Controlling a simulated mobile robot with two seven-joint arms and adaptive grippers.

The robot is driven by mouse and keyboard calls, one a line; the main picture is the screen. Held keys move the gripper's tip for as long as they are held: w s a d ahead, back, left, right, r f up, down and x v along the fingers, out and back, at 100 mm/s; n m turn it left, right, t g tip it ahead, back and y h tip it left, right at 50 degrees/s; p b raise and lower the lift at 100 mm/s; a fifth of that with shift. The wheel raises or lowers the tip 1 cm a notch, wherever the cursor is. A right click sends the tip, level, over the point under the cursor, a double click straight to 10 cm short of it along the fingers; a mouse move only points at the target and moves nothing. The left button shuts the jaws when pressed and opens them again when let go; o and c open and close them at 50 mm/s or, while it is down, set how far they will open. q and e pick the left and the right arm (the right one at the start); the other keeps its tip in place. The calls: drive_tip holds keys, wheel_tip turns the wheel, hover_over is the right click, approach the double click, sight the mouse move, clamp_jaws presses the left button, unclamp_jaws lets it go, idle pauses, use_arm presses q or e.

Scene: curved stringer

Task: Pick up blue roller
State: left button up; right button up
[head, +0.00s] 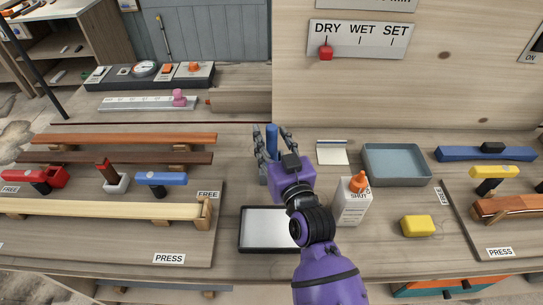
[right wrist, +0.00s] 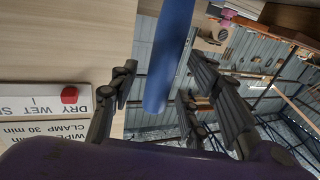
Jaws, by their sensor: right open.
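The roller's lower part is hidden behind my fingers and hand. My left gripper does not show.
A dark-framed tray (head: 268,246) lies in front. A white bottle with an orange tip (head: 350,207), a yellow sponge (head: 418,226) and a grey-blue bin (head: 397,180) stand to the right. Clamps and a pale wooden strip (head: 110,209) fill the left. A wall rises behind.

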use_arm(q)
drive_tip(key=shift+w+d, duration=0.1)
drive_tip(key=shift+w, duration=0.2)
use_arm(e)
drive_tip(key=shift+w, duration=0.25)
clamp_jaws()
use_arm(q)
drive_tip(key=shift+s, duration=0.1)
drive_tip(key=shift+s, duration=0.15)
